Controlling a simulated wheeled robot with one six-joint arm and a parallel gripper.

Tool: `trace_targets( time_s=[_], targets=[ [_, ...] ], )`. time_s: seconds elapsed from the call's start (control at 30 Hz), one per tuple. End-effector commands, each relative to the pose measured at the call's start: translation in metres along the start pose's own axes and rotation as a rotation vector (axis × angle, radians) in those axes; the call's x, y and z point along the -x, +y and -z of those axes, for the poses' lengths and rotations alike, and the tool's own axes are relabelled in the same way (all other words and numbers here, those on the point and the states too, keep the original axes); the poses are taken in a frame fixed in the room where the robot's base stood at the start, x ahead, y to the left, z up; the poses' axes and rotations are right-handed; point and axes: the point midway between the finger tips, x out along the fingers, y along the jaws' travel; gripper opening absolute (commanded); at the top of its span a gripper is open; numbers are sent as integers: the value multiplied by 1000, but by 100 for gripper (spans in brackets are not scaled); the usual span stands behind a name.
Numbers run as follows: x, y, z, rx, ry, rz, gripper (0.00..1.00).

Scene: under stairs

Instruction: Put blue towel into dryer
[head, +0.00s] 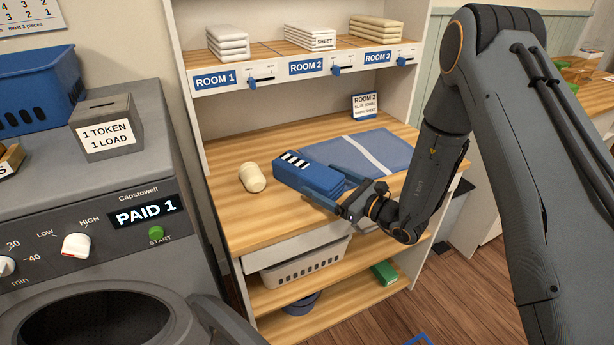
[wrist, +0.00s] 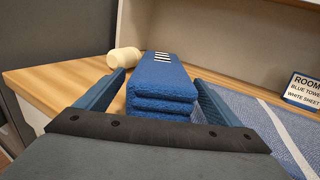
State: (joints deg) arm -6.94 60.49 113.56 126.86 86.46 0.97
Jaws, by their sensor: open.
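The blue towel (head: 308,176) is a folded stack with a black-and-white striped band, lying on the wooden shelf counter. In the wrist view the towel (wrist: 163,88) sits between the two fingers of my gripper (wrist: 165,100). My gripper (head: 333,192) is open, with one finger on each side of the towel's near end; a gap shows beside the towel. The dryer (head: 100,270) stands at the left, its round opening (head: 90,325) dark inside and its door (head: 225,325) swung open to the right. Its display reads PAID 1.
A cream roll (head: 252,178) lies left of the towel. A flat blue cloth with a white stripe (head: 362,150) lies behind it. A ROOM 2 card (head: 365,106) stands at the back. A token box (head: 105,127) and blue basket (head: 38,92) sit on the dryer. A white basket (head: 305,267) is below the counter.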

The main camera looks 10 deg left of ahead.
Motion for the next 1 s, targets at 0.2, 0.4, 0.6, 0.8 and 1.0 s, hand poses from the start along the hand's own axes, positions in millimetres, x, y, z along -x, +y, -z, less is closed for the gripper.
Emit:
trace_targets(
  time_s=[0.2,0.4,0.6,0.8,1.0],
  targets=[
    [-26,0,-4,-1,0,-2,88],
    [-48,-1,-3,-1,0,-1,88],
    [-51,-2,-2,-1,1,-1,88],
    [-51,-2,-2,-1,1,-1,67],
    [-51,-2,-2,0,0,-1,34]
  ],
)
